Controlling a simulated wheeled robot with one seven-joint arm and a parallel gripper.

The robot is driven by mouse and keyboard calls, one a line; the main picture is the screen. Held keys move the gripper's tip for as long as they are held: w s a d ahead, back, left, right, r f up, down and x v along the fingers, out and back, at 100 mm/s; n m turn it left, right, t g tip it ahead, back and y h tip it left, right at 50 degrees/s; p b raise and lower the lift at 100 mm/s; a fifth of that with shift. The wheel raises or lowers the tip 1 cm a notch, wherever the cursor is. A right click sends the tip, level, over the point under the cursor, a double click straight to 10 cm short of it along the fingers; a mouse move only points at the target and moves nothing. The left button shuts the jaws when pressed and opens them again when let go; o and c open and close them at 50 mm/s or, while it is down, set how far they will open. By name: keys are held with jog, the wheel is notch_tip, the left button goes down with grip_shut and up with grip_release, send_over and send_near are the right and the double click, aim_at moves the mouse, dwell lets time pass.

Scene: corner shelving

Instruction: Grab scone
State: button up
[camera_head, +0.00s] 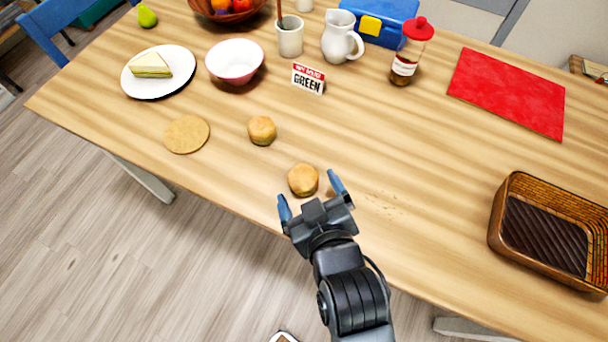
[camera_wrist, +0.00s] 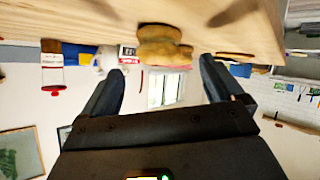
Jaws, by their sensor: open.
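Two round golden-brown scones are on the wooden table. The nearer scone (camera_head: 303,180) lies close to the table's front edge, and the other scone (camera_head: 262,130) is farther back and to the left. My gripper (camera_head: 311,190) is open, with its blue fingertips to either side of the nearer scone in the head view. In the wrist view, which is upside down, a scone (camera_wrist: 160,52) shows beyond and between the open fingers. The second scone seems to overlap it there. I cannot tell whether the fingers touch the scone; nothing is visibly gripped.
A round cork mat (camera_head: 187,134) lies left of the scones. A small sign (camera_head: 308,79) stands behind them. A wicker basket (camera_head: 507,222) is at right, and a red mat (camera_head: 508,90) is at back right. Crumbs lie right of my gripper. A plate (camera_head: 183,84) and bowl (camera_head: 235,73) are back left.

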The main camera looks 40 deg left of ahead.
aim_at(304, 182)
jog(key=x, duration=0.3)
jog(key=shift+f, duration=0.15)
jog(key=c, duration=1.1)
